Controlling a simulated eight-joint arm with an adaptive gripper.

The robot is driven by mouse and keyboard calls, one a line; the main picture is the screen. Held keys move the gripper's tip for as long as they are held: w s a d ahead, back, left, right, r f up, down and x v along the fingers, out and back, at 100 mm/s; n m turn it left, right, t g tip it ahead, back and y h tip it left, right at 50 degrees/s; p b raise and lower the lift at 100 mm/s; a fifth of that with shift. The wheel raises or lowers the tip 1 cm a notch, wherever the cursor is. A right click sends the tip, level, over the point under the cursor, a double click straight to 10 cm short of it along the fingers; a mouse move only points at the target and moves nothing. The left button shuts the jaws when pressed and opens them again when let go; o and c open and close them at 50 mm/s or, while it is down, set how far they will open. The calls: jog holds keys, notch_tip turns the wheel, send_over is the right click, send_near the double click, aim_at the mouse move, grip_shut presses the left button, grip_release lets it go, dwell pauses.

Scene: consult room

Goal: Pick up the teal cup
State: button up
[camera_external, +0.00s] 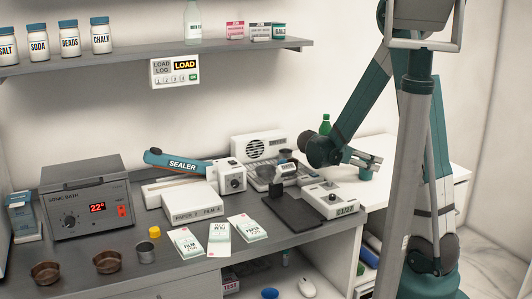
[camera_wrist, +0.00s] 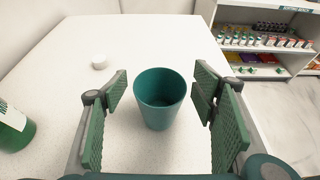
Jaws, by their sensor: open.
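The teal cup (camera_wrist: 158,108) stands upright on the white table (camera_wrist: 120,35) in the wrist view, its open top toward me. My gripper (camera_wrist: 160,88) is open, with one green-padded finger on each side of the cup. Gaps show between the cup and both fingers. In the external view my gripper (camera_external: 362,160) is low over the white table at the right, and the cup (camera_external: 366,174) shows small and partly hidden at its fingers.
A green bottle (camera_wrist: 14,128) stands left of my gripper in the wrist view, and a small white round thing (camera_wrist: 99,61) lies beyond. A grey bench (camera_external: 290,238) with devices and packets adjoins the table. A stocked shelf (camera_wrist: 270,40) stands beyond its right edge.

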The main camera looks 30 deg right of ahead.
dwell(0.5)
jog(key=c, duration=1)
jog(key=shift+r, duration=0.25)
jog(key=shift+r+p, duration=1.45)
jog(key=shift+r, duration=3.2)
jog(key=shift+r, duration=0.1)
